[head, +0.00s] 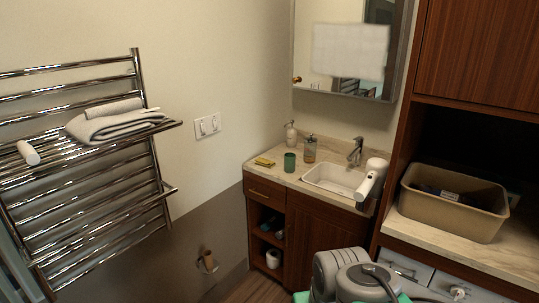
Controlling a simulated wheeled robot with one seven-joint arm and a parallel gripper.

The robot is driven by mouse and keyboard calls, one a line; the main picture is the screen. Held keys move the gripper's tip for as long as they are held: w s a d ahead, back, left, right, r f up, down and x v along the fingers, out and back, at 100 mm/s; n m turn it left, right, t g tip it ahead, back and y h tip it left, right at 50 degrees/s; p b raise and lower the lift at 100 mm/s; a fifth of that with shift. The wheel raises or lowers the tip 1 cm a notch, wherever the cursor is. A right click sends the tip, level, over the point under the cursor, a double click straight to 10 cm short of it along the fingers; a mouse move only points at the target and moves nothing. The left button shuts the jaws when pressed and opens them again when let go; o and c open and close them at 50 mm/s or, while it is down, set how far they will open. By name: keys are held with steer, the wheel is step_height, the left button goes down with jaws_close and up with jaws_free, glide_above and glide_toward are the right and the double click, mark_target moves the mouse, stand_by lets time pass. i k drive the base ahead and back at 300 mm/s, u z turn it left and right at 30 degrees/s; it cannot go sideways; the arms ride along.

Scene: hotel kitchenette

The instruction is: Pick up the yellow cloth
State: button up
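A small yellow cloth (264,161) lies flat near the left end of the sink counter (280,173), left of a green cup (290,162). It looks small and far off, and nothing covers it. Grey parts of my own arm show at the bottom of the head view, well below and right of the cloth. The fingers of my gripper do not show.
A soap bottle (310,149), a white dispenser (291,134) and a sink (335,179) share the counter. A white rounded object (372,180) is at the sink's right. A towel rack (90,150) stands left; a tan bin (455,202) sits right.

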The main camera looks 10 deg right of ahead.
mark_target(262, 162)
steer(key=i, duration=1.7)
steer(key=u, duration=0.6)
steer(key=i, duration=0.9)
steer(key=u, duration=0.25)
